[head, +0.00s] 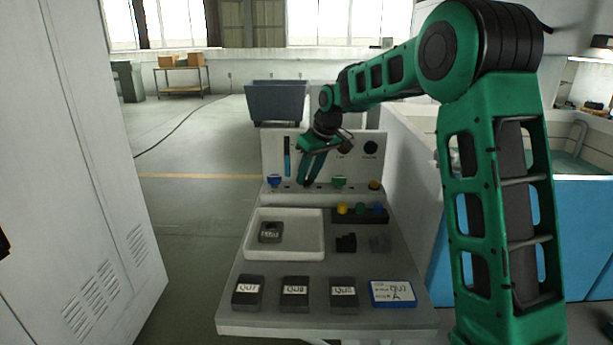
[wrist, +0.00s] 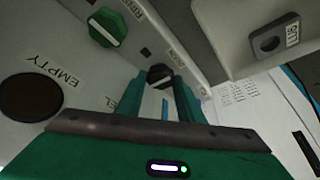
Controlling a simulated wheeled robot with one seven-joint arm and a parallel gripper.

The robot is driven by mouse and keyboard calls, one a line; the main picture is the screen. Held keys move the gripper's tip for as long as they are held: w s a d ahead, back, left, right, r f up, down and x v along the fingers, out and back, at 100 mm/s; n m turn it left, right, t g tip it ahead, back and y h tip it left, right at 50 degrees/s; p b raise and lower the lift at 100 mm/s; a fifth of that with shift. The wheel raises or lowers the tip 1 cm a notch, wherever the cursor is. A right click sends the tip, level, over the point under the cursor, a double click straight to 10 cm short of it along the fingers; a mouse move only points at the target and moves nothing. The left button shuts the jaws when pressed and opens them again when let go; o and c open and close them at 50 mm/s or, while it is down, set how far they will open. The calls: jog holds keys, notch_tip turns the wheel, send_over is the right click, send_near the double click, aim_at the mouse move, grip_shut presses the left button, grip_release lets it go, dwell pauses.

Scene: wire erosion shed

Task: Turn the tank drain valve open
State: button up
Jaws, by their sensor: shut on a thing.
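My gripper (head: 306,184) is at the upright panel (head: 318,146) behind the bench. In the wrist view its green fingers (wrist: 160,82) are shut on a black knob (wrist: 160,73), which sits between their tips. The label beside this knob is small and partly hidden; it seems to read DRAIN. In the head view the fingers hide the knob. A green knob (head: 339,182) is to its right; it also shows in the wrist view (wrist: 108,27), with a white bar and a RINSE label. A blue knob (head: 275,181) is to the left, a yellow knob (head: 375,185) farther right.
A white tray (head: 284,253) holds a dark block (head: 270,231) with a hole. Several dark labelled blocks (head: 295,290) and a blue-edged card (head: 393,293) lie along the bench front. A dark rack (head: 360,216) with coloured pieces stands below the panel. A grey cabinet (head: 75,170) is left.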

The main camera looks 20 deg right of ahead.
jog(key=shift+w+r+n, duration=0.15)
jog(key=shift+n, duration=0.15)
jog(key=o, duration=0.8)
jog(key=shift+d, duration=0.1)
jog(key=v, duration=1)
jog(key=shift+d+r, duration=0.15)
jog(key=shift+r, duration=0.1)
